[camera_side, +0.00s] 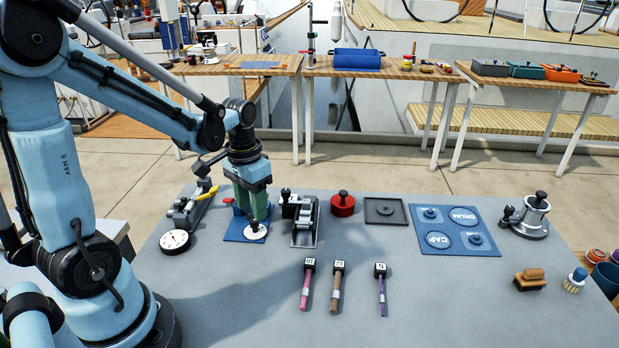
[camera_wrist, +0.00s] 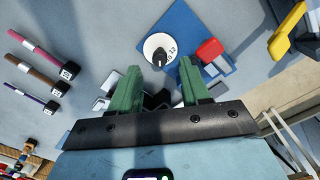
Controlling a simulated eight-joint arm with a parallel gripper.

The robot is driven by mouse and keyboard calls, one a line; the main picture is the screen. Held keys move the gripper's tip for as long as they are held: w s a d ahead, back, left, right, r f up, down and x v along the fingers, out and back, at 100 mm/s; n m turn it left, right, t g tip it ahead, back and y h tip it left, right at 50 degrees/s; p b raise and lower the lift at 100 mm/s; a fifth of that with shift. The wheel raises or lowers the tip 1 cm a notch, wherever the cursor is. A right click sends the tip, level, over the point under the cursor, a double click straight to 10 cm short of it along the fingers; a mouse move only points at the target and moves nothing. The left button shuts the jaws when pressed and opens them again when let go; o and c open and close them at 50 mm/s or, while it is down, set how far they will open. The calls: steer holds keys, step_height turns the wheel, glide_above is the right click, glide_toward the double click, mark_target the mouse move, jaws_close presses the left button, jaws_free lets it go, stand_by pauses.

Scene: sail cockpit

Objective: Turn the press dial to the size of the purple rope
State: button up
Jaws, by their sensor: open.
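The press dial (camera_side: 256,233) is a white disc with a black knob, on a blue plate (camera_side: 232,236). In the wrist view the dial (camera_wrist: 154,42) shows a "12" at its right side; its other marks are too small to read surely. My gripper (camera_side: 252,214) points down over the dial. In the wrist view its green fingers (camera_wrist: 159,68) are open and empty, with the dial just beyond the gap between their tips. The purple rope (camera_side: 382,298) lies at the right of three ropes, with a black tag that seems to read 5. It also shows in the wrist view (camera_wrist: 22,92).
A pink rope (camera_side: 305,290) and a brown rope (camera_side: 336,292) lie beside the purple one. A red lever (camera_wrist: 209,50) is close to the dial. A black metal device (camera_side: 305,222) stands just right of the press.

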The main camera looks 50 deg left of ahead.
mark_target(253, 220)
step_height(253, 220, up, 9)
stand_by(0.5)
steer(key=shift+a+f, duration=0.1)
